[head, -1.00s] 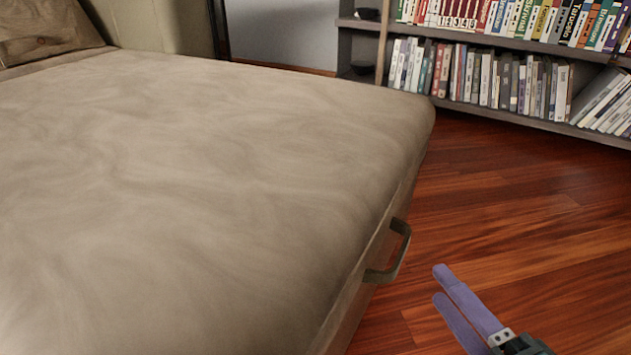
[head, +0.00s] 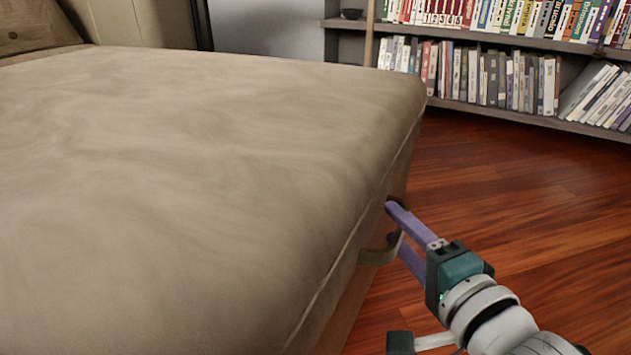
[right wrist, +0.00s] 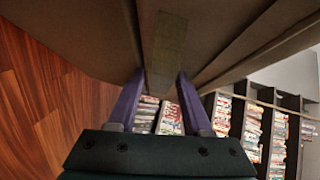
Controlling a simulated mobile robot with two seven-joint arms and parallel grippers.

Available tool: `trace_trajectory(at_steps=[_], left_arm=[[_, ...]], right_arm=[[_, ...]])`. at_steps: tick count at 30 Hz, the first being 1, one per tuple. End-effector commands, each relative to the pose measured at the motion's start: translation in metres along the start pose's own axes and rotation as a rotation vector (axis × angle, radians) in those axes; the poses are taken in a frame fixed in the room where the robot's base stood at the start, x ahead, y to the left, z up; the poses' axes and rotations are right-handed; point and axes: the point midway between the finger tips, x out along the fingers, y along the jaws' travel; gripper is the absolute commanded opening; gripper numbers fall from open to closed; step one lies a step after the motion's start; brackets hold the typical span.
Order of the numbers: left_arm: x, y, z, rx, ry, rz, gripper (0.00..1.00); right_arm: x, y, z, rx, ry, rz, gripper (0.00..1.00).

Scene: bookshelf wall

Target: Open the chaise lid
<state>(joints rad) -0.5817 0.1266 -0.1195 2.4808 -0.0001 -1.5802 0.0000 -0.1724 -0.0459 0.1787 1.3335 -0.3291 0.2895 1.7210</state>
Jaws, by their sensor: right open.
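The chaise lid (head: 200,170) is a wide beige padded top lying flat and closed on the chaise. In the right wrist view the handle (right wrist: 168,55) shows as a flat strip between the two open fingers (right wrist: 155,82). I cannot tell whether a finger touches it. My left gripper is not in view.
A bookshelf (head: 480,110) full of books stands against the back wall. Reddish wood floor (head: 510,190) lies clear between the chaise and the shelf. A brown cushion (head: 35,22) rests at the far left.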

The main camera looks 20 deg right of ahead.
Motion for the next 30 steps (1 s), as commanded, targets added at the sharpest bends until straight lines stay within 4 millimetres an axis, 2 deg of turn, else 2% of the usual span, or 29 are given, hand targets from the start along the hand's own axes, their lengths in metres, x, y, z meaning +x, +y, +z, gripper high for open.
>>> trace_trajectory(at_steps=[5, 18, 30], left_arm=[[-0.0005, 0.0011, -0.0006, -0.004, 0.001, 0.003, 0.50], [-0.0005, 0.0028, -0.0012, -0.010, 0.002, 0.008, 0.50], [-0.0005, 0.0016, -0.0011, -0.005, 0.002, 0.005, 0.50]], right_arm=[[-0.0001, -0.0006, -0.0001, -0.001, 0.000, 0.000, 0.47], [-0.0004, -0.0004, -0.0001, -0.001, 0.000, 0.000, 0.00], [-0.0003, -0.0007, 0.0001, 0.000, 0.000, -0.001, 0.00]])
